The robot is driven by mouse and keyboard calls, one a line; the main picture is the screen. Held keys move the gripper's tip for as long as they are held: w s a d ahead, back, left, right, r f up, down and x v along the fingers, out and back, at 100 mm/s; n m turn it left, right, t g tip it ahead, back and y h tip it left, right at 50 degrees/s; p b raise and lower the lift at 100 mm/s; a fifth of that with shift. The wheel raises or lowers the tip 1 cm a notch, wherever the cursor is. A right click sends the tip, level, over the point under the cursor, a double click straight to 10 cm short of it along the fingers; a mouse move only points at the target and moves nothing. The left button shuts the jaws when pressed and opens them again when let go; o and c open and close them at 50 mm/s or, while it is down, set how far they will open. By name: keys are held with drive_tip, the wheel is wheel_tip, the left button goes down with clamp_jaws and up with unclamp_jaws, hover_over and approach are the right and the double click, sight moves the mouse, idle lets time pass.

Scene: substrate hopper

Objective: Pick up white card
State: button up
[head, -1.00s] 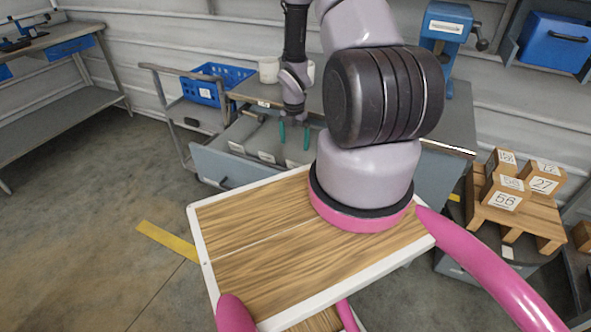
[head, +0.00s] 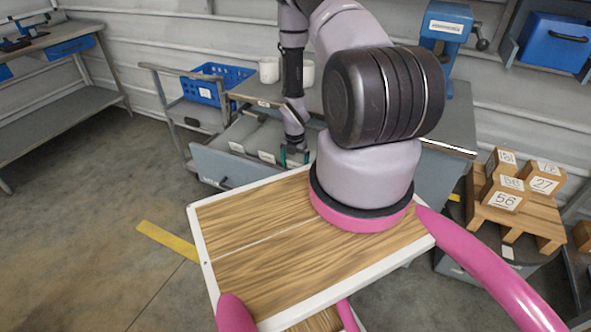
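White cards stand at the front of the open grey drawer (head: 215,168). A left card (head: 236,147) and a middle card (head: 267,157) show clearly. A third card at the right is mostly hidden by my gripper (head: 294,158). My gripper points down into the drawer's right part, its teal fingers low and apart, one to each side of the third card's place. Whether the fingers touch a card is too small to tell.
White cups (head: 268,70) stand on the bench top above the drawer. A blue basket (head: 216,84) sits on the cart at left. Numbered wooden blocks (head: 504,193) stand on a pallet at right. My wooden-topped base fills the foreground.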

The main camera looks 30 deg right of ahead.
drive_tip(key=c, duration=1.2)
drive_tip(key=shift+r, duration=0.15)
wheel_tip(320, 180, up, 10)
drive_tip(key=shift+f, duration=0.1)
